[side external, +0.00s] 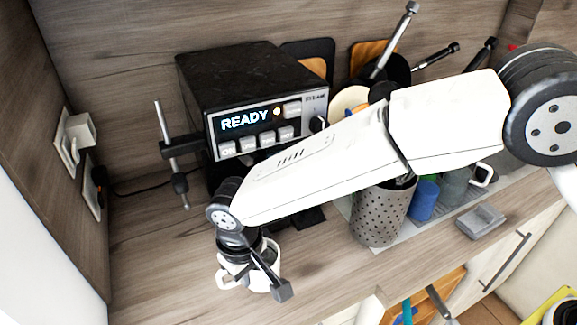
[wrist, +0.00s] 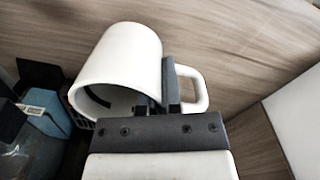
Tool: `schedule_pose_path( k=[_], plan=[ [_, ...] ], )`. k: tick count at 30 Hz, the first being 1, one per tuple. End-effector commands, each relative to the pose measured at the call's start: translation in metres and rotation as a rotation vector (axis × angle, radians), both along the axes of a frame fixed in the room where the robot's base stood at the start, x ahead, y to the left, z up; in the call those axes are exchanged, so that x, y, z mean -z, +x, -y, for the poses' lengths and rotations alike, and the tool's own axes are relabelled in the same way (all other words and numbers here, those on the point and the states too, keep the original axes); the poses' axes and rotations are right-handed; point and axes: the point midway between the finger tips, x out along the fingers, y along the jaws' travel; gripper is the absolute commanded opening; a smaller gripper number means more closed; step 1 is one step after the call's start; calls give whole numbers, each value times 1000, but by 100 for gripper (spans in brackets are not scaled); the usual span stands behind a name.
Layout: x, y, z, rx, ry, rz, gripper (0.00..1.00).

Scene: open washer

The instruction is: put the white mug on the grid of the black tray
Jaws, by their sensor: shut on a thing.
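My gripper (side external: 262,268) is shut on the white mug (side external: 256,282), low in the side view, in front of the black machine. In the wrist view the fingers (wrist: 164,92) close on the mug's wall (wrist: 127,52) on the handle side. The mug's opening faces the lower left there, and its handle (wrist: 203,90) is to the right of the fingers. A flat black piece (side external: 311,217), perhaps the black tray, shows at the foot of the machine, mostly hidden by my arm. Its grid cannot be made out in the side view.
The black machine (side external: 238,85) with a READY display stands at the back. A perforated grey holder (side external: 380,215), a blue cup (side external: 424,200) and a grey dish (side external: 481,221) stand to the right. A metal rod stand (side external: 168,150) is at the left. The wooden counter (side external: 150,270) is clear at front left.

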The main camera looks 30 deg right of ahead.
Motion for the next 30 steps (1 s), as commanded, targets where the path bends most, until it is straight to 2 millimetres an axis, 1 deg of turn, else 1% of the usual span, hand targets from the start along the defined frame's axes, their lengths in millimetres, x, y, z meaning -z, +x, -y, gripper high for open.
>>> schedule_pose_path(
  k=[4,8,10,15,18,30],
  plan=[
    [0,1,-1,0,2,1,0],
    [4,3,-2,0,1,1,0],
    [9,5,-4,0,0,0,0],
    [29,4,-3,0,0,0,0],
    [35,4,-3,0,0,1,0],
    [38,4,-4,0,0,1,0]
  ],
)
